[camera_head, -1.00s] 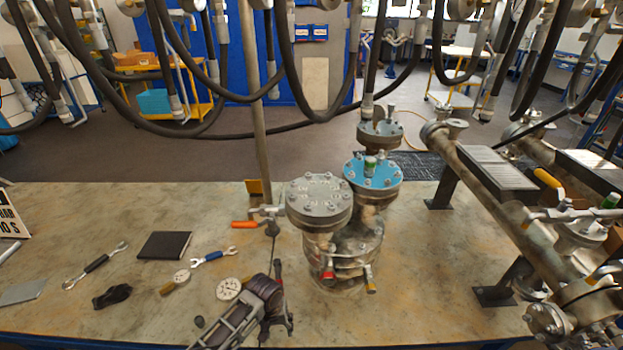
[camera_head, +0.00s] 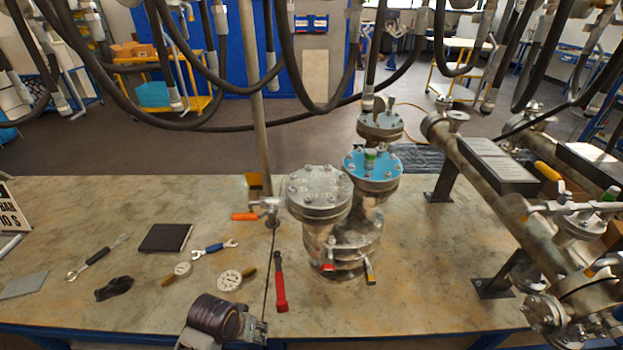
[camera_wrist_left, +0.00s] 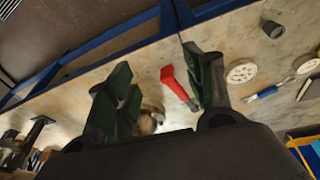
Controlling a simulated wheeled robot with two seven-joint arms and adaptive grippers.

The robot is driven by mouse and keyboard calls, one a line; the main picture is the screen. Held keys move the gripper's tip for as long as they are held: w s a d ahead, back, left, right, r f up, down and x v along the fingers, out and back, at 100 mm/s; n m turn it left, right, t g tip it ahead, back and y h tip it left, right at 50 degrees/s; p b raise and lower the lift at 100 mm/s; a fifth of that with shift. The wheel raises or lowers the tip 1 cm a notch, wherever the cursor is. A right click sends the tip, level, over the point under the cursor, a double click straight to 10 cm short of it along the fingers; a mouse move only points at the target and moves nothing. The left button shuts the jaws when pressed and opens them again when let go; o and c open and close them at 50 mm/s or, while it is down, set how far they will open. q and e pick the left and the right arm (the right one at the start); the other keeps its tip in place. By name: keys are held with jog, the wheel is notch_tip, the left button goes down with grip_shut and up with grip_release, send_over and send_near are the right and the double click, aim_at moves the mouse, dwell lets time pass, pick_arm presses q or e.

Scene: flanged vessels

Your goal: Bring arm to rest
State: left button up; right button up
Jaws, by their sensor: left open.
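My left arm (camera_head: 215,315) shows at the bottom of the head view, at the table's front edge. In the left wrist view the fingers of my left gripper (camera_wrist_left: 162,95) are spread apart with nothing held between them. A red-handled tool (camera_head: 280,285) lies on the table just beyond the arm, apart from it. Its red end (camera_wrist_left: 175,82) shows beyond the open fingers in the wrist view. My right gripper is in neither view.
Flanged vessels (camera_head: 320,197) stand mid-table, one with a blue flange (camera_head: 372,168). Wrenches, a dial gauge (camera_head: 230,280) and a black notebook (camera_head: 165,238) lie to the left. Pipework (camera_head: 480,170) fills the right side. Black hoses (camera_head: 290,70) hang above. The front-middle tabletop (camera_head: 420,290) is clear.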

pick_arm(q)
jog(key=s+a+r+y, duration=0.1)
jog(key=s+a+r, duration=0.3)
jog(key=a+r, duration=0.15)
jog(key=s+f, duration=0.3)
jog(key=f, duration=3.2)
jog(key=s+a+f+g, duration=0.1)
jog(key=s+a+f, duration=0.1)
jog(key=s+f, duration=0.7)
jog(key=s+a+f+m+g, duration=0.1)
jog(key=s+a+f, duration=0.1)
jog(key=s+f, duration=0.7)
jog(key=s, duration=0.4)
jog(key=shift+a+f, duration=0.3)
jog(key=shift+a, duration=0.05)
jog(key=shift+d, duration=0.1)
